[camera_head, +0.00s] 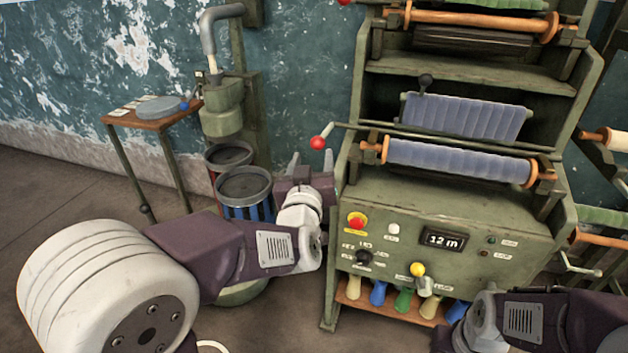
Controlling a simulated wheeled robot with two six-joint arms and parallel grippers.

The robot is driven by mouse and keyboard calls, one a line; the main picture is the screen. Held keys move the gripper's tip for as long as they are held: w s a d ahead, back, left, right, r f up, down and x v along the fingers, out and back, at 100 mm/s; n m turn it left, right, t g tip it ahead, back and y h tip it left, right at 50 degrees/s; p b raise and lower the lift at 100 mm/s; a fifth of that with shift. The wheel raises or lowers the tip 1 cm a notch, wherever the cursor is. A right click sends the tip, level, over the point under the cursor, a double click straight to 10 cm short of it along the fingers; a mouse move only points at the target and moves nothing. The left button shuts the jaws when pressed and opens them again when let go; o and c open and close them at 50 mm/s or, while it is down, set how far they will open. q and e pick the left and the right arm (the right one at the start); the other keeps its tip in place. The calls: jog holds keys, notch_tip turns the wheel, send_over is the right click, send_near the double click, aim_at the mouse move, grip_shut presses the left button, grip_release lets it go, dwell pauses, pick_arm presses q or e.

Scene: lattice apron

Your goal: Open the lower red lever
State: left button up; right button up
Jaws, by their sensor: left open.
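The lower red lever (318,142) has a red ball on a short metal rod, at the left side of the green machine. A second red ball (343,2) is cut off by the top edge, higher on the same side. My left gripper (311,158) is open, its two fingers pointing up and away just below the lower red ball. The ball appears just beyond the fingertips, nearer the right finger; I cannot tell the gap in depth. My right gripper (445,338) is low at the machine's front right, and its fingers are not clearly visible.
The green machine has a front panel (440,255) with buttons, knobs and a display, and rollers of grey-blue pleated material (460,162) above. Striped bins (245,190) stand left of my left gripper. A small wooden table (150,120) stands near the wall.

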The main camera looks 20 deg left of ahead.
aim_at(317, 147)
pick_arm(q)
jog(key=w, duration=0.6)
jog(key=w+a+b, duration=0.1)
jog(key=w, duration=0.2)
jog(key=shift+a+f, duration=0.1)
jog(key=shift+f, duration=0.1)
jog(key=shift+s, duration=0.1)
grip_shut()
dwell(1.1)
